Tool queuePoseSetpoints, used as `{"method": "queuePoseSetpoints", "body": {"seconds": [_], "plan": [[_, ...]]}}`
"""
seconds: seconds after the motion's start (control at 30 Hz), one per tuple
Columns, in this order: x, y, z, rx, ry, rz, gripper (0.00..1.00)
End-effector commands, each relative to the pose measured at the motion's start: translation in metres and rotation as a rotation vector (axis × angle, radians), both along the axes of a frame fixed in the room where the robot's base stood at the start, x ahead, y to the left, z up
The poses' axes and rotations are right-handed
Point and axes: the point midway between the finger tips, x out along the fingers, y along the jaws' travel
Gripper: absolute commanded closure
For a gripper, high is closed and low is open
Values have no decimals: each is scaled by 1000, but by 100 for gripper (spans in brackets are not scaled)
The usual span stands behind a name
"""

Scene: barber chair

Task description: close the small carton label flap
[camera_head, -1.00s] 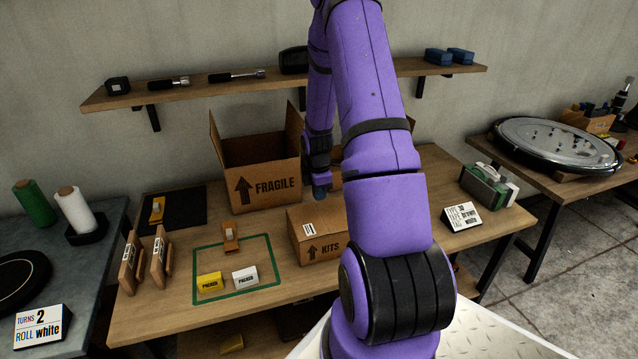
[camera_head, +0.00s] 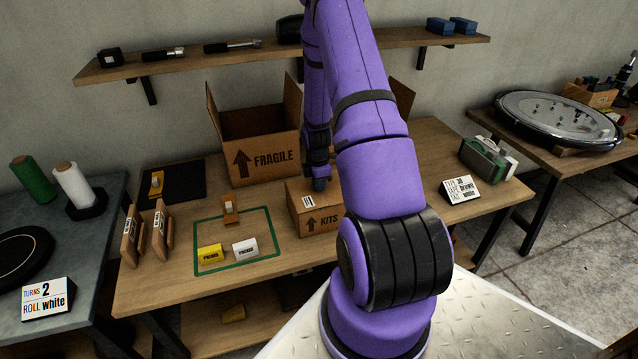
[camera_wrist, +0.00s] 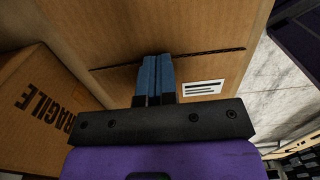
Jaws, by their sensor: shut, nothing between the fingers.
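The small carton marked KITS (camera_head: 318,221) stands on the wooden table, partly hidden behind my arm. Its label flap (camera_head: 308,201) bears a white label and lies about level on top. In the wrist view the label flap (camera_wrist: 203,87) lies beside a narrow dark seam, with the other flap beyond. The seam is thin, but I cannot tell if the flap is fully flush. My gripper (camera_head: 319,185) points down at the carton top. Its blue fingers (camera_wrist: 156,76) are together, empty, over the seam just left of the label. They look close to the cardboard; contact is unclear.
The open FRAGILE carton (camera_head: 262,160) stands close at the left, its flaps raised. A green-outlined area (camera_head: 268,208) in front holds a yellow and a white card. A tape sign (camera_head: 461,189) and a green dispenser (camera_head: 484,162) stand at right. A shelf (camera_head: 200,64) spans behind.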

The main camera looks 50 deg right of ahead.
Motion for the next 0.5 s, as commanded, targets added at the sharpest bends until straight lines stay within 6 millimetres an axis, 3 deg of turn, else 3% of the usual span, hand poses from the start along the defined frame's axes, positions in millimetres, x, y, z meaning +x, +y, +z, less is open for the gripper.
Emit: {"method": "queuePoseSetpoints", "body": {"seconds": [0.2, 0.5], "plan": [[-1, -1, -15, 2, 1, 1, 100], [-3, -1, -17, 3, 4, -1, 100]]}}
